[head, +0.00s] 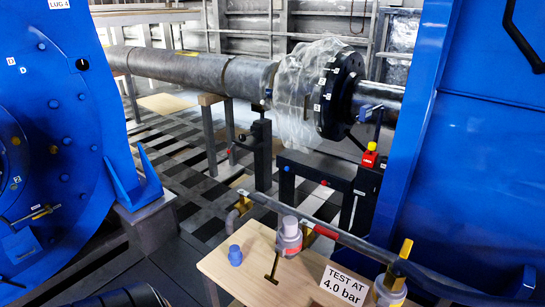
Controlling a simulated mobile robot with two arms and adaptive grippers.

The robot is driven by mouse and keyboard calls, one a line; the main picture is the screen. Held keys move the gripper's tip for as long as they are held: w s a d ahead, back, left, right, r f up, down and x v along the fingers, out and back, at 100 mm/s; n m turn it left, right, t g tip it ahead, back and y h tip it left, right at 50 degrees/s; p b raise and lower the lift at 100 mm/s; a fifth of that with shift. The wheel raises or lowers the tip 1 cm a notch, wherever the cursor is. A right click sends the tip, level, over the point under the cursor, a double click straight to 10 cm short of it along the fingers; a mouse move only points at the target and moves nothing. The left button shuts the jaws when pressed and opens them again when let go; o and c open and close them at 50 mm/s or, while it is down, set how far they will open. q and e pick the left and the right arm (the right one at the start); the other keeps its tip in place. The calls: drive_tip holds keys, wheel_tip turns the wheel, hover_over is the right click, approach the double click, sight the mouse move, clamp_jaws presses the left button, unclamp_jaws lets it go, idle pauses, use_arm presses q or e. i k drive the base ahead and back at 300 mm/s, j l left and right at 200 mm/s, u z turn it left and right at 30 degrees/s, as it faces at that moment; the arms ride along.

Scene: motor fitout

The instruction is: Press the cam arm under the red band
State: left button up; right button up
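A hose or pipe (365,243) runs across a light wooden bench (228,268) in the lower middle. A red band (325,232) is on it, just right of a grey coupling (289,238). A dark brown T-shaped arm (275,262) slopes down from the coupling to the bench. It may be a cam arm; I cannot tell whether it belongs to the red band. A brass arm (405,250) stands up at another grey fitting (389,291) on the right. Neither of my grippers is recognisable; a dark rounded form at the bottom left is unclear.
A blue cap (235,255) and a "TEST AT 4.0 bar" sign (343,285) are on the bench. Large blue housings (60,130) (480,160) flank it. Behind stand a long grey shaft (190,66) and a black flange (342,92) with plastic wrap.

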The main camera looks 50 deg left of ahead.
sight(271, 278)
drive_tip(key=u, duration=1.5)
